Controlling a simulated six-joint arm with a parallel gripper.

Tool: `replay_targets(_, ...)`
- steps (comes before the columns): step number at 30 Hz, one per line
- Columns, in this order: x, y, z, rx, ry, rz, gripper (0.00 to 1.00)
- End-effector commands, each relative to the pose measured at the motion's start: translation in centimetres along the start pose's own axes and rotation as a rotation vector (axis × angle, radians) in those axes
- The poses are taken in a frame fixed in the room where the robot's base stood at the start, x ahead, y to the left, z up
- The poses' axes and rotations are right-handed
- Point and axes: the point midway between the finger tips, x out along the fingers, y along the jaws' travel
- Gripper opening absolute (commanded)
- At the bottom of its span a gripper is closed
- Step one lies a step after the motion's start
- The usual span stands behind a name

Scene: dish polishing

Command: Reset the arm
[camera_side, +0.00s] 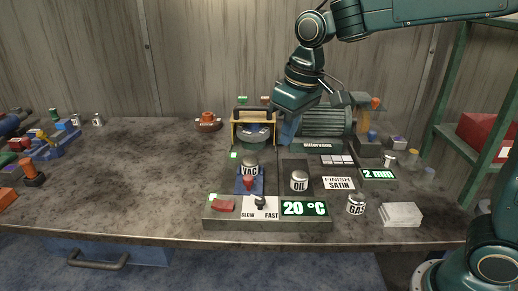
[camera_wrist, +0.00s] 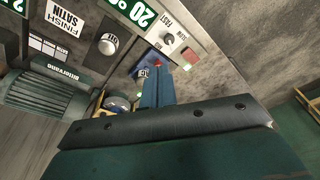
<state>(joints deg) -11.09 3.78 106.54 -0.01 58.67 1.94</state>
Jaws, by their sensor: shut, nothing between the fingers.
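My gripper (camera_side: 288,132) hangs above the back of the work unit, between the wooden frame and the green motor, with its blue fingers shut and empty. In the wrist view the shut blue fingers (camera_wrist: 158,90) point toward the control panel. The arm reaches in from the upper right. The green motor (camera_side: 325,122) is just right of the fingers and shows at left in the wrist view (camera_wrist: 45,92). The wooden frame (camera_side: 237,133) holds a dish-like round part (camera_side: 254,131). Whether the fingers touch the frame or motor cannot be told.
A GAS knob (camera_side: 356,204) and a pale block (camera_side: 401,214) sit right. The bench's left middle (camera_side: 130,180) is clear.

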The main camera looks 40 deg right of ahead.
Motion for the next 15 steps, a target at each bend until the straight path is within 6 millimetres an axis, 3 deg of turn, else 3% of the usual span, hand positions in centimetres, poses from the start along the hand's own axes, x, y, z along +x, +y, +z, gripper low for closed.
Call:
replay_targets(6, -2.8, 1.6, 4.3, 0.033, 0.066, 0.007, 0.0)
replay_targets(15, -4.8, 3.0, 10.5, 0.075, 0.149, 0.021, 0.0)
